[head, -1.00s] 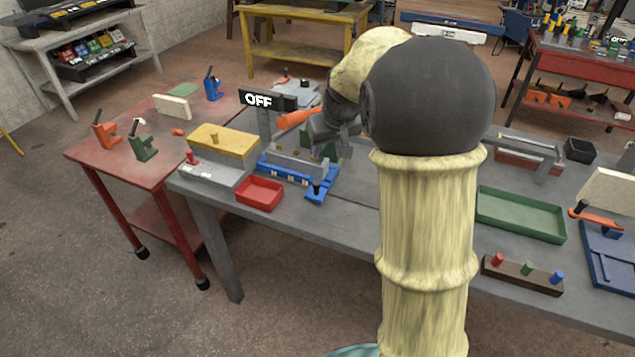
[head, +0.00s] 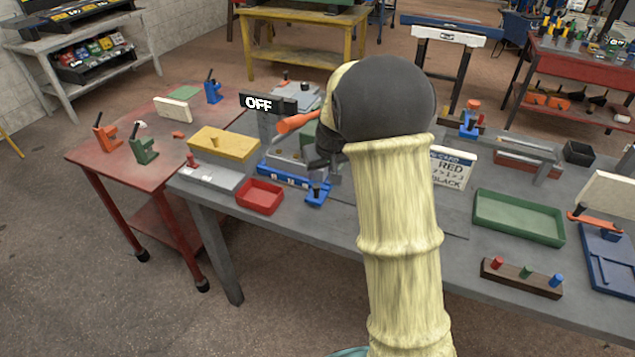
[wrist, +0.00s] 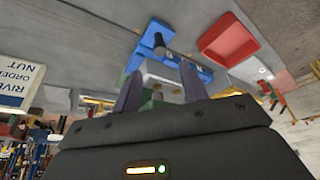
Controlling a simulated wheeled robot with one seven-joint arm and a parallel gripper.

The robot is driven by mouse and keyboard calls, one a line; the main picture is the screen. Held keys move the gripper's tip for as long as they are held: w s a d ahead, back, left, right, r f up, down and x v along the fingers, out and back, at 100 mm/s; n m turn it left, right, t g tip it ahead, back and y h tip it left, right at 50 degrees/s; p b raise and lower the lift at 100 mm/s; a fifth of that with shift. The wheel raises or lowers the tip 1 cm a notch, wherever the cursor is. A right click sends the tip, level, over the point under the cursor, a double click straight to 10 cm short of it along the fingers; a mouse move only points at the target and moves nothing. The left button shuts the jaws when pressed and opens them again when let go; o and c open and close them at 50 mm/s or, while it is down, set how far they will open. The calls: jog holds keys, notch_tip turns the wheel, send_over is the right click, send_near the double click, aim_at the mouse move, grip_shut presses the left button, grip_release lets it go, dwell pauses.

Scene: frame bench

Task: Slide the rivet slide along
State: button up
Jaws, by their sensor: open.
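The rivet slide appears to be the blue rail (head: 284,176) with white marks, with a grey block on it, at the left part of the grey bench. A blue tab (head: 316,198) with a dark upright knob sticks out at its front right. In the wrist view the blue tab (wrist: 151,36) and knob lie beyond my fingertips, and the grey block shows between the fingers. My gripper (wrist: 159,80) is open and empty, close to the slide; contact cannot be told. In the head view my own arm partly hides the gripper and the slide's right end.
A red tray (head: 260,197) sits just in front of the slide. A yellow-topped grey box (head: 224,143) stands to its left. An orange handle (head: 297,122) and an OFF sign (head: 258,103) rise behind. A lettered card (head: 452,168) and a green tray (head: 518,217) are at right.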

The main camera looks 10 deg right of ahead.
aim_at(316, 186)
jog(key=x, duration=0.8)
jog(key=shift+c, duration=0.4)
grip_shut()
